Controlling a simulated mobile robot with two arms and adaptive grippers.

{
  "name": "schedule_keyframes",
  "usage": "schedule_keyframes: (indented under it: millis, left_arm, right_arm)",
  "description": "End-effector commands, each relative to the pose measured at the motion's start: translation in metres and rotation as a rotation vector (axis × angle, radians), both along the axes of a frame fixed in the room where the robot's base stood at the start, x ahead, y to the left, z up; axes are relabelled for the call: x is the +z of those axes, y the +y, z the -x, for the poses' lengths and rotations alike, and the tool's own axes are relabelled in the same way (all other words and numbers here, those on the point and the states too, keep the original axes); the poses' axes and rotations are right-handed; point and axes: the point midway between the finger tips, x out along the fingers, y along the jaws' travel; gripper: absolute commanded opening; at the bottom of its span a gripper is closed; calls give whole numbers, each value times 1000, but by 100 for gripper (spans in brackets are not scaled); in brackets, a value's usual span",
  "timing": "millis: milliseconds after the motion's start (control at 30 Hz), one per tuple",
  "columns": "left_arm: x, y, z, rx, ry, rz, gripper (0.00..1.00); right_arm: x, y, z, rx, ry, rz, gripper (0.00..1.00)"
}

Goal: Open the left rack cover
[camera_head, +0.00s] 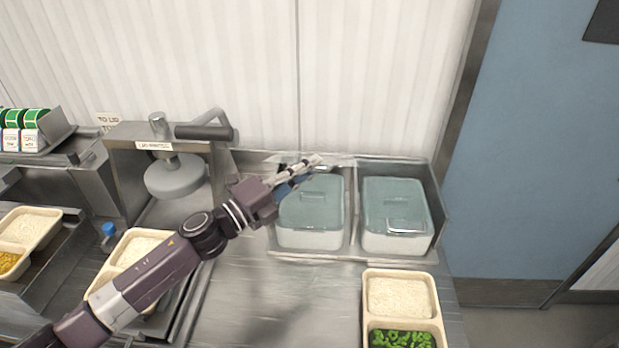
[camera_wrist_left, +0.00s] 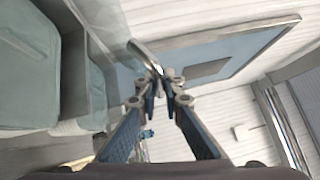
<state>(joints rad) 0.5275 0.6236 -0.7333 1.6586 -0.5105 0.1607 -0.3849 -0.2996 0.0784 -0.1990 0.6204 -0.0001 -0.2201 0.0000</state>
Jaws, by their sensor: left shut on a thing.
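The left rack holds a box with a teal, see-through top and a pale lower part (camera_head: 312,238). A clear cover (camera_head: 341,161) shows nearly edge-on at its back, seemingly swung up. My left gripper (camera_head: 318,160) reaches over the back of this box, shut on the cover's handle. In the left wrist view the gripper (camera_wrist_left: 163,92) has its fingertips closed on the metal handle (camera_wrist_left: 146,54). My arm hides part of the box's left side. The right rack cover (camera_head: 392,196) lies flat, its handle toward the front. My right gripper is not in view.
A food tray (camera_head: 365,317) with rice and green vegetables stands in front of the right rack. A press-like machine (camera_head: 175,176) stands left of the racks. A white ribbed wall (camera_head: 370,75) is close behind.

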Motion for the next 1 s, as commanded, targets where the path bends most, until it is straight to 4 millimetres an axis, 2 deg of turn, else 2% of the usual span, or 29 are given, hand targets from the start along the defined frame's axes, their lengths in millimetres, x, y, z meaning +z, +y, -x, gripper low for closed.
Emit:
schedule_keyframes:
  millis: [33, 233, 733, 767, 900, 1000]
  left_arm:
    - [12, -1, -4, -1, -4, 0, 0]
    - [25, -1, -13, -2, -4, 2, 0]
    - [27, -1, -16, -1, -3, 1, 0]
    - [27, -1, -16, -1, -3, 1, 8]
    - [26, -1, -16, -1, -1, 1, 24]
    - [26, 0, -16, -1, -1, 1, 26]
  right_arm:
    - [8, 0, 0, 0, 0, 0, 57]
    - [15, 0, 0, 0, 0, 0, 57]
    - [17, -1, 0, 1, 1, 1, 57]
    - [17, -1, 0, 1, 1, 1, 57]
    - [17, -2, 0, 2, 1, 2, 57]
    - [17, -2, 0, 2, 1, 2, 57]
